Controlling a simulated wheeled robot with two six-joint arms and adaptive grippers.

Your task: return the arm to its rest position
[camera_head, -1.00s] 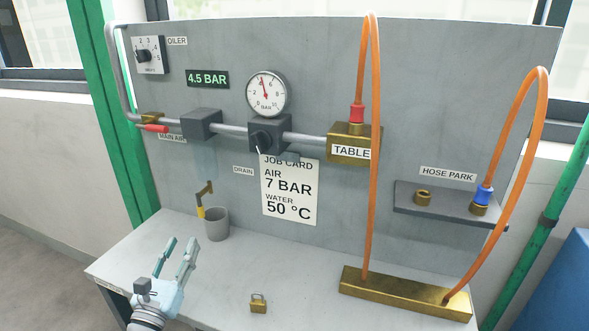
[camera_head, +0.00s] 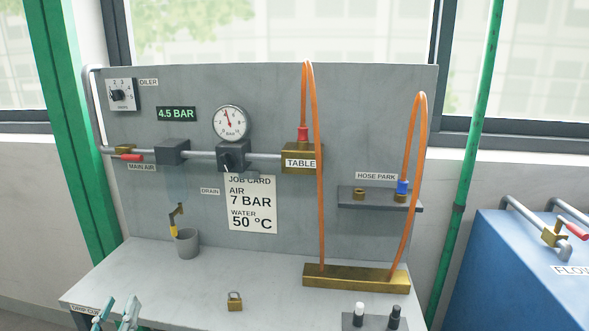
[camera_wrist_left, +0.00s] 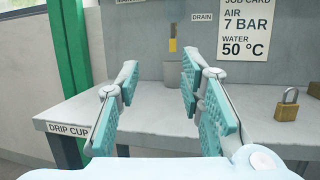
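My left gripper (camera_head: 116,313) shows at the bottom left of the head view, cut off by the frame edge. In the left wrist view its two teal-padded fingers (camera_wrist_left: 158,108) are spread apart with nothing between them. The gripper is in front of the bench's near edge, short of the grey cup (camera_head: 187,244) under the drain. The cup also shows behind the fingers in the left wrist view (camera_wrist_left: 171,73). My right gripper is in neither view.
A brass manifold (camera_head: 356,278) with orange hoses (camera_head: 319,180) stands at the right. Black and white knobs (camera_head: 377,318) are at the front. A blue cabinet (camera_head: 500,270) stands far right.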

